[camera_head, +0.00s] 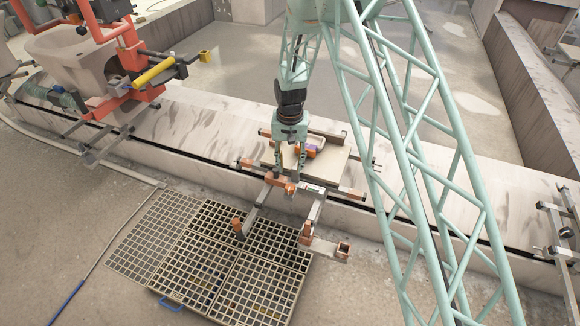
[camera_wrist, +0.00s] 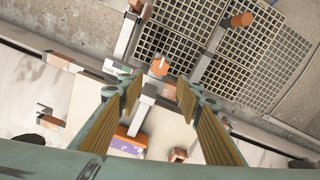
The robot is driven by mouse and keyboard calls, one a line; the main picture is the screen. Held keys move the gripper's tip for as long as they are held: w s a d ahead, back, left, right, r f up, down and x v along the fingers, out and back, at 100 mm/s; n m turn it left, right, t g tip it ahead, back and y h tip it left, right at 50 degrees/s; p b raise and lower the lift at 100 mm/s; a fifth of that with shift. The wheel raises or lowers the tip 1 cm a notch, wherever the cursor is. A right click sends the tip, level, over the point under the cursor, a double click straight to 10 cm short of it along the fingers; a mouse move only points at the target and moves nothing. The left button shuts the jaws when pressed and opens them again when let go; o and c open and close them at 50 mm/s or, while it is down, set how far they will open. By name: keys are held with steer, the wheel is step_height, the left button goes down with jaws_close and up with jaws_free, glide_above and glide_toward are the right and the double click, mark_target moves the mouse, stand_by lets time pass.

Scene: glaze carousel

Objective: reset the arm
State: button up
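My gripper (camera_head: 289,172) hangs from my pale green lattice arm, pointing down over a carrier with a beige board (camera_head: 333,165) on the light ledge. In the wrist view my gripper (camera_wrist: 160,97) has its two ribbed tan finger pads well apart, with nothing held between them. An orange and purple object (camera_head: 309,146) lies on the board just behind the fingers; it also shows below the fingers in the wrist view (camera_wrist: 130,143). An orange-brown block (camera_head: 290,187) sits on the carrier frame close to the fingertips. I cannot tell whether the fingers touch anything.
Metal arms with orange-brown end blocks (camera_head: 305,234) reach from the carrier over the floor grate (camera_head: 222,262). At the left, a toilet-like ceramic piece (camera_head: 75,62) sits in an orange frame with a yellow cylinder (camera_head: 154,73). Another metal carrier (camera_head: 563,232) stands at the right. The ledge between is clear.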

steer(key=shift+r, duration=0.1)
steer(key=s+d+r+t, duration=0.1)
steer(key=s+d+r, duration=0.35)
steer(key=r, duration=0.85)
steer(key=s+d+r, duration=0.4)
steer(key=s+r, duration=0.2)
steer(key=r, duration=0.6)
steer(key=s+d+r+t, duration=0.1)
steer(key=s+d+r, duration=0.35)
steer(key=r, duration=0.85)
steer(key=s+d+r, duration=0.3)
steer(key=s+r, duration=0.3)
steer(key=s, duration=0.3)
steer(key=s+d+r, duration=0.3)
steer(key=s+r, duration=0.3)
steer(key=s, duration=0.3)
steer(key=s+d+r+t, duration=0.1)
steer(key=s+d, duration=0.1)
steer(key=s, duration=0.7)
steer(key=s+d+t, duration=0.1)
steer(key=s, duration=0.9)
steer(key=shift+s+d+r+n, duration=0.2)
steer(key=shift+d+r+n, duration=0.15)
steer(key=shift+n, duration=0.05)
steer(key=shift+o, duration=1.4)
steer(key=shift+w, duration=0.2)
